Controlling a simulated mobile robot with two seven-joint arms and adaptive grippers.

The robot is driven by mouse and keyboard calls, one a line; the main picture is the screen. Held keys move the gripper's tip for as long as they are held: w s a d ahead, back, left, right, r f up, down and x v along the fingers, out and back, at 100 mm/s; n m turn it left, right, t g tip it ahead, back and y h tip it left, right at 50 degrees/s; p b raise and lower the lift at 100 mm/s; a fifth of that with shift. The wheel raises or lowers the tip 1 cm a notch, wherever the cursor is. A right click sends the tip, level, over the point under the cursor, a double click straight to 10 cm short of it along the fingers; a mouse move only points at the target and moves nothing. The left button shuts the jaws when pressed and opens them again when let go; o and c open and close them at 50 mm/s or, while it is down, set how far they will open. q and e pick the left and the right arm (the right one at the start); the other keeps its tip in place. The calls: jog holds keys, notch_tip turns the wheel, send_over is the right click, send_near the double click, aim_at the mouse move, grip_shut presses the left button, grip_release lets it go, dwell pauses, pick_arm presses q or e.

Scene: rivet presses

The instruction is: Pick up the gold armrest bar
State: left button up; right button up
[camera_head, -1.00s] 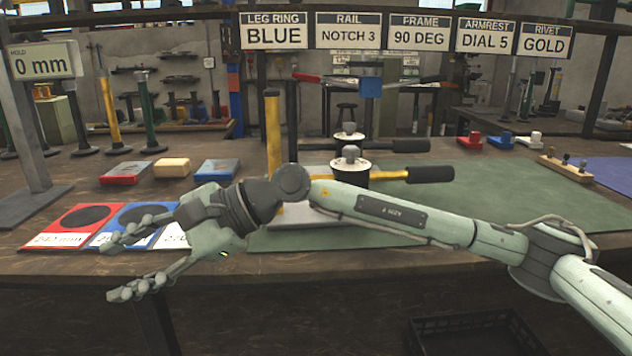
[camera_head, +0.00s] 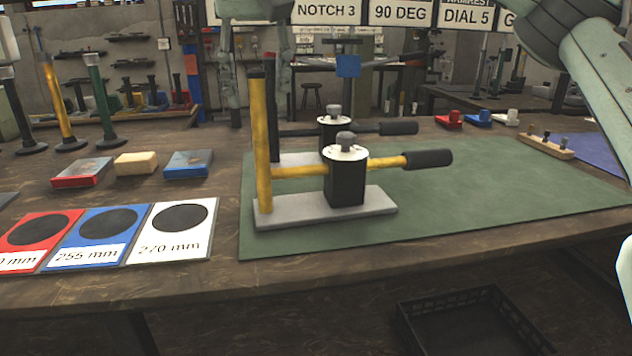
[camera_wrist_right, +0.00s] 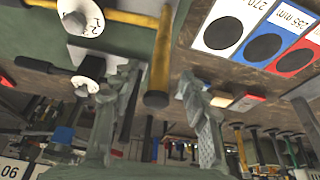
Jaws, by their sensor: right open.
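A gold upright bar (camera_head: 262,145) with a dark top end stands at the left end of a grey base plate (camera_head: 325,206). A gold horizontal bar (camera_head: 388,163) with a black grip runs through a black block with a white dial. My right gripper (camera_head: 256,92) is open and points down at the upright bar's top. In the right wrist view, the upright bar (camera_wrist_right: 162,50) lies between the spread fingers (camera_wrist_right: 162,82), its end short of the palm. No grip on it shows. My left gripper is not in view.
A similar press stands close behind the near one, with a black handle (camera_head: 398,128). Red, blue and white size cards (camera_head: 171,236) lie to the left. A green mat (camera_head: 480,190) has free room to the right. A black crate (camera_head: 400,305) sits below the table edge.

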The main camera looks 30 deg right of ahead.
aim_at(259, 125)
jog(key=x, duration=0.7)
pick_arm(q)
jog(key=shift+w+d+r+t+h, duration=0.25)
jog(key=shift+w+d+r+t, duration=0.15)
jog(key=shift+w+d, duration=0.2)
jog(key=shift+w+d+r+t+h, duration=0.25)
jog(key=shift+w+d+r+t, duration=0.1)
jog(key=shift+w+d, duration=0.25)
pick_arm(e)
grip_shut()
